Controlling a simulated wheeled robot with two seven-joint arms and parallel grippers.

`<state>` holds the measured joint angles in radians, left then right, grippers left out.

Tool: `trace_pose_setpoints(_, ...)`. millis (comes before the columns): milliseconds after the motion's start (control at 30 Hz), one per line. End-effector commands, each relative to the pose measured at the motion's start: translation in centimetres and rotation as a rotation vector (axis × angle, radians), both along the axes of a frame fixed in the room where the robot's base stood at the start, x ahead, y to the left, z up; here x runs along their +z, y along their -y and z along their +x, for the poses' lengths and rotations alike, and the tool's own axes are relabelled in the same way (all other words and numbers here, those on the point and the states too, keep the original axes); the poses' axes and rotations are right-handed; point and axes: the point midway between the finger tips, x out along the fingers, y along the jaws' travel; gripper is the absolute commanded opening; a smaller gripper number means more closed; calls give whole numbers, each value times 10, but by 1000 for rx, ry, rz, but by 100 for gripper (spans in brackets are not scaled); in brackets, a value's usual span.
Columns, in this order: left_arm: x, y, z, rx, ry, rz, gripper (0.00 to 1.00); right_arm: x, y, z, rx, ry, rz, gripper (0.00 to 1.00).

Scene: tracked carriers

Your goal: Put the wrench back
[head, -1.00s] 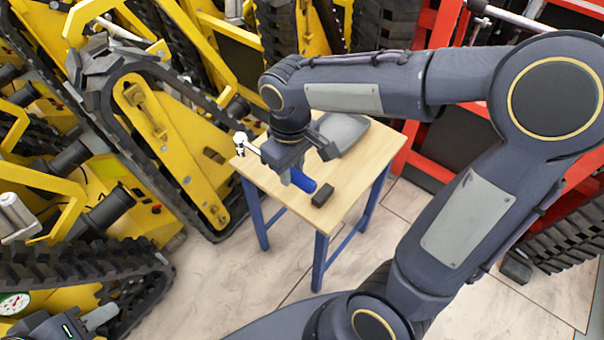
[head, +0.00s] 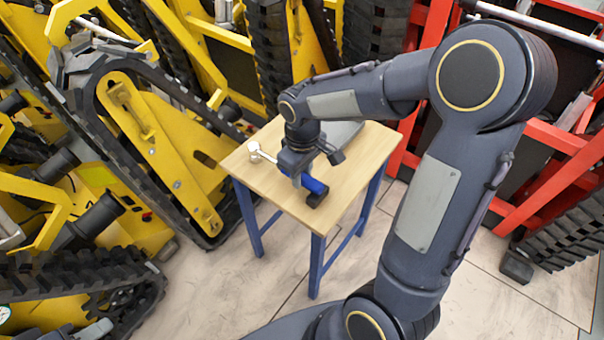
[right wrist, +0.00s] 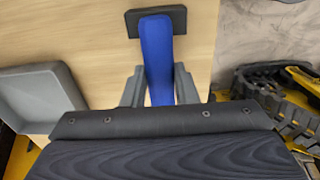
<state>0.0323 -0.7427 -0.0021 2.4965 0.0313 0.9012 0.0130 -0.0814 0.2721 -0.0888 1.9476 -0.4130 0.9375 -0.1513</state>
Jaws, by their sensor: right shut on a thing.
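The wrench has a blue handle (head: 315,186) and a silver head (head: 256,151). My right gripper (head: 297,178) is shut on it over the wooden table. In the right wrist view the blue handle (right wrist: 157,60) runs between the two grey fingers (right wrist: 158,88). The handle's end overlaps a small black block (right wrist: 160,20) on the table; I cannot tell whether they touch. The wrench head is hidden in the wrist view.
A grey tray (right wrist: 38,95) lies on the wooden table (head: 345,204), partly behind my right arm in the head view. Yellow tracked carriers (head: 155,150) crowd the left and back. Red frames (head: 555,140) stand at the right. The table's front right part is bare.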

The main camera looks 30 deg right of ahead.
Motion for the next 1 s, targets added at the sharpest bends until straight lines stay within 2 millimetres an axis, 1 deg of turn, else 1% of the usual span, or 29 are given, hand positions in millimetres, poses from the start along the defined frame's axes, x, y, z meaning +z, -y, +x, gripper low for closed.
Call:
trace_pose_setpoints(33, 0, 0, 0, 0, 0, 0, 36, 0, 0, -1, 0, -3, 0, 0)
trace_pose_setpoints(67, 0, 0, 0, 0, 0, 0, 36, -1, 0, -1, 0, -5, -1, 30)
trace_pose_setpoints(200, 0, 0, 0, 0, 0, 0, 36, 0, 0, -1, 0, -5, -1, 48)
trace_pose_setpoints(467, 1, 0, 0, 0, 0, 0, 36, 0, 0, -1, 0, -4, -1, 48)
trace_pose_setpoints(567, 3, 0, 0, 0, 0, 0, 36, 6, 0, -1, 0, -3, -1, 48)
trace_pose_setpoints(667, 9, 0, 0, 0, 0, 0, 36, 21, 0, -1, 0, -1, 0, 48)
trace_pose_setpoints(900, 27, 0, 0, 0, 0, 0, 36, 74, -1, -1, 1, 1, 0, 48)
trace_pose_setpoints(1000, 33, 0, 0, 0, 0, 0, 36, 92, 0, -2, 1, 0, -1, 48)
